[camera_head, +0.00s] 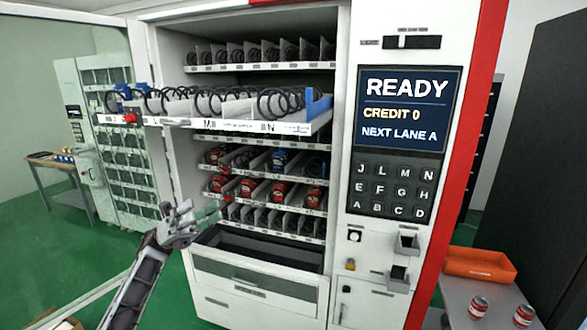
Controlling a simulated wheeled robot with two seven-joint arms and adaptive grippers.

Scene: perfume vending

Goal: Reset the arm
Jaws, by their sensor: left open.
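My left gripper (178,210) is open and empty at the left front of the vending machine (345,215). Its arm comes up from the lower left. The gripper shows in front of the machine's lower left edge, apart from the pulled-out shelf above it. My right gripper does not show.
A shelf with wire coils (240,122) sticks out of the machine above my left gripper. Lower shelves hold red and blue packs (281,160). A screen (405,108) reads READY, CREDIT 0. An orange tray (480,268) and two red cans (478,307) are on a table at right.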

